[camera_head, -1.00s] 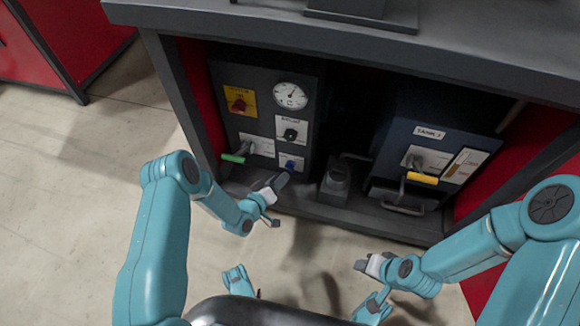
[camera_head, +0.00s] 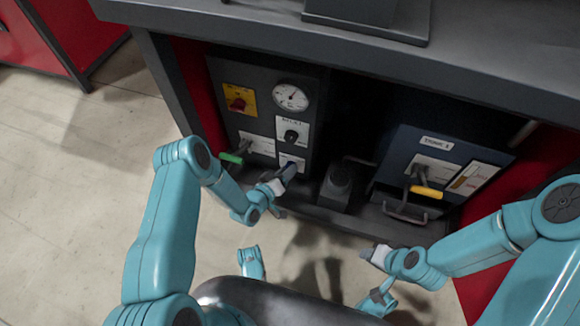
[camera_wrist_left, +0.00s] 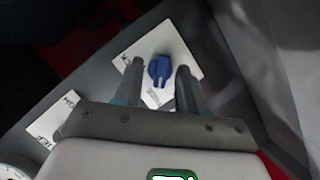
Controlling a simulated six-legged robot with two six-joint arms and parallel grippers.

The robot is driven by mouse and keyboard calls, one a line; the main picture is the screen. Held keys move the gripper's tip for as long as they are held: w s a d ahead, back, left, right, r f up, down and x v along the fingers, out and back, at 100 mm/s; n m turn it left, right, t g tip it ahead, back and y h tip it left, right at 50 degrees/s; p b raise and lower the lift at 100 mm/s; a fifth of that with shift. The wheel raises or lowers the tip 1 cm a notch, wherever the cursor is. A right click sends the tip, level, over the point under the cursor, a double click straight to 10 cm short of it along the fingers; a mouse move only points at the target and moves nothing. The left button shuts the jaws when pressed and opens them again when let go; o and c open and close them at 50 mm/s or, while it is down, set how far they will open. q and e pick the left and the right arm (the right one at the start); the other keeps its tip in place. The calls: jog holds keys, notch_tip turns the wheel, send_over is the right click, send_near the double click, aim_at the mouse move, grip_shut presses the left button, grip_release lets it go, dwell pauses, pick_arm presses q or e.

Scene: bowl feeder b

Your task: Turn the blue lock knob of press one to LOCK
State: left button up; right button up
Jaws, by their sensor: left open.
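The blue lock knob (camera_wrist_left: 159,69) sits on a white label plate (camera_wrist_left: 185,45) in the left wrist view. Its pointer ridge faces down toward my gripper in that picture. My left gripper (camera_wrist_left: 157,82) is open, with one finger on each side of the knob; I cannot tell whether they touch it. In the head view the left gripper (camera_head: 286,178) is at the lower part of the grey control panel (camera_head: 262,122) and mostly hides the knob, with the white plate (camera_head: 292,159) showing above it. My right gripper (camera_head: 371,254) is away from the panel at lower right; its jaw state is unclear.
Above the plate are a black knob (camera_head: 291,136), a gauge (camera_head: 290,97) and a red knob on yellow (camera_head: 238,103). A green-handled lever (camera_head: 232,158) sticks out close left of my left gripper. A blue tank unit with a yellow handle (camera_head: 426,192) stands right.

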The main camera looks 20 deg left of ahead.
pick_arm(q)
jog(key=shift+w+d+f, duration=0.15)
jog(key=shift+w+f, duration=0.05)
jog(key=shift+w, duration=0.1)
pick_arm(e)
jog(key=shift+w+d+f, duration=0.1)
jog(key=shift+w, duration=0.4)
pick_arm(q)
jog(key=c, duration=0.7)
pick_arm(e)
jog(key=shift+s, duration=0.15)
